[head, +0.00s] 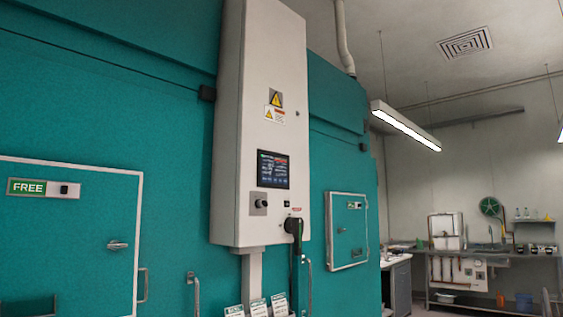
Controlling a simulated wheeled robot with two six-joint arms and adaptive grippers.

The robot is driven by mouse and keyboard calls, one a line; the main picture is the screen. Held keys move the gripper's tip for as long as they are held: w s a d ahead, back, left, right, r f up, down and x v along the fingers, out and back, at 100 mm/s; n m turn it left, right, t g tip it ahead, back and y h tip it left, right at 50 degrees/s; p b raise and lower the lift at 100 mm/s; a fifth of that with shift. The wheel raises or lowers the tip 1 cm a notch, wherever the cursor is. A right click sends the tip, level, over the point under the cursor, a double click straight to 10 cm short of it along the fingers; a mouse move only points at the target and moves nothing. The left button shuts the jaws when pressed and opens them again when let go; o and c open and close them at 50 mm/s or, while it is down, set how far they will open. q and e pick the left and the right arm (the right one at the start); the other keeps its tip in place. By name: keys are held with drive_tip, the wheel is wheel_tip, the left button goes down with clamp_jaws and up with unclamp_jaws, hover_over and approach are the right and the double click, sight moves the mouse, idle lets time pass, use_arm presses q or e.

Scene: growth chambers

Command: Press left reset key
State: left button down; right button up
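A tall white control cabinet (257,130) stands against the teal chamber wall. It carries a lit dark screen (273,169). Below the screen are a grey plate with a dark round knob (260,204), a small dark switch (287,204) and a black handle (294,230). To the left, a teal door (70,245) in a white frame bears a green FREE sign (28,187) with a small dark element (64,189) beside the word. No key can be read as a reset key at this size. Neither of my grippers is in view.
A smaller framed door (347,232) is right of the cabinet. Metal handles (194,290) stick out from the wall. Several white cards (257,307) stand below the cabinet. A lab bench (480,252) with equipment is at the back right.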

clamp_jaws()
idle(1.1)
